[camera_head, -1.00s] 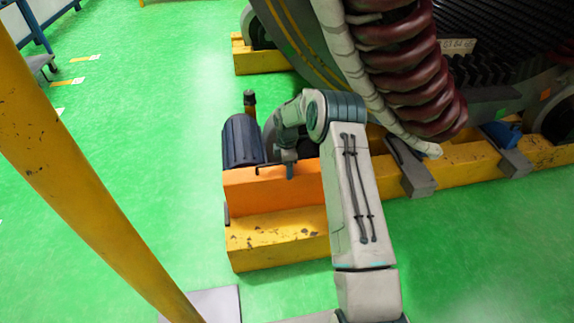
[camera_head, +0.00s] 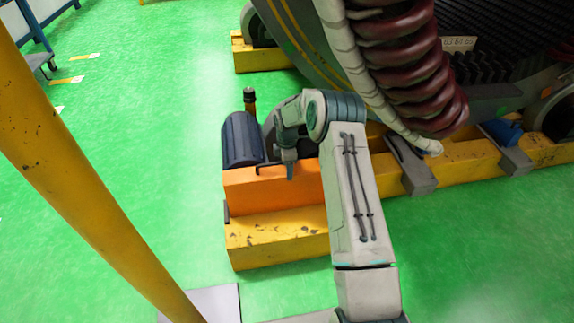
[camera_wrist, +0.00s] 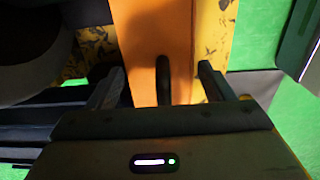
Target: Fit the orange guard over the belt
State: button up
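The orange guard (camera_head: 255,190) stands upright on the near yellow beam (camera_head: 275,240), beside the dark blue motor (camera_head: 242,140). It also fills the upper middle of the wrist view (camera_wrist: 150,45). My gripper (camera_head: 290,175) points down at the guard's upper edge. In the wrist view my gripper (camera_wrist: 160,82) is open, with one finger on each side of a dark handle (camera_wrist: 163,75) on the guard. Gaps show between the handle and both fingers. I cannot make out the belt; the guard and my arm cover that area.
A large dark red coil (camera_head: 405,65) and a pale cable (camera_head: 355,75) hang at the upper right, close to my arm. A yellow post (camera_head: 85,180) crosses the left side. The green floor (camera_head: 150,110) between the post and the motor is clear.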

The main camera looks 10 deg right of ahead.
jog(key=shift+o, duration=1.2)
jog(key=shift+r, duration=0.1)
notch_tip(320, 180, up, 14)
jog(key=p, duration=0.3)
jog(key=shift+p, duration=0.35)
